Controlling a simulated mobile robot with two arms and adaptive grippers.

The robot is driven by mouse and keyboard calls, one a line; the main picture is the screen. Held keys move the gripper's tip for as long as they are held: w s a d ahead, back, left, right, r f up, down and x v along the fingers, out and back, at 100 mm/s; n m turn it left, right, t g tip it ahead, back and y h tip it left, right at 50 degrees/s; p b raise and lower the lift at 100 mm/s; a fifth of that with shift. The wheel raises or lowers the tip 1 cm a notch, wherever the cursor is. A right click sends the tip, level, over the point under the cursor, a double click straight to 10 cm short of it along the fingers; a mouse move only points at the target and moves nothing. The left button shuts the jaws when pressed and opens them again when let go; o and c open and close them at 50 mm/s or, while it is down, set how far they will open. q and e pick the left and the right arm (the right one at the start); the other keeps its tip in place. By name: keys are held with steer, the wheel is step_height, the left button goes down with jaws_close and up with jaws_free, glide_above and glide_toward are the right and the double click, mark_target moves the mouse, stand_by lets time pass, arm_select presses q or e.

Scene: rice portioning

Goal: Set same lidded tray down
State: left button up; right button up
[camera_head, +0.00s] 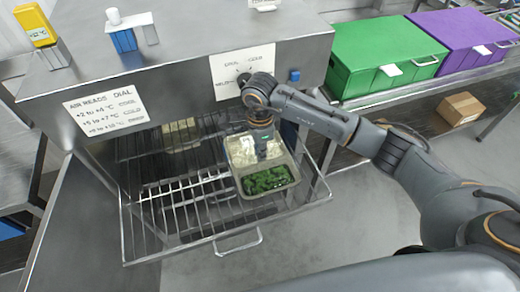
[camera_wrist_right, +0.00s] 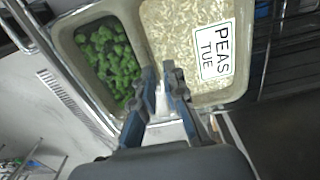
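The two-compartment tray (camera_head: 239,181) is at the right side of the pulled-out wire rack (camera_head: 180,225). One compartment holds dark green pieces, the other pale rice-like grains. A clear lid is hard to make out. My right gripper (camera_head: 262,142) reaches down onto the tray's grain side. In the wrist view its fingers (camera_wrist_right: 168,80) are close together around a narrow pale part at the tray's middle. Whether the tray rests fully on the rack is unclear. My left gripper is out of view.
The steel cabinet (camera_head: 190,55) stands over the rack, with a dial sign (camera_head: 105,110) on its front. Another pale container (camera_head: 180,135) sits deeper inside. The rack's left and front wires are bare. Green (camera_head: 380,55) and purple (camera_head: 465,35) boxes stand at right.

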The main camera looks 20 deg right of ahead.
steer(key=o, duration=0.4)
steer(key=shift+o, duration=0.2)
steer(key=shift+r, duration=0.2)
step_height(320, 180, up, 12)
steer(key=b, duration=0.3)
steer(key=shift+b, duration=0.3)
steer(key=shift+s+f, duration=0.1)
steer(key=shift+f, duration=0.05)
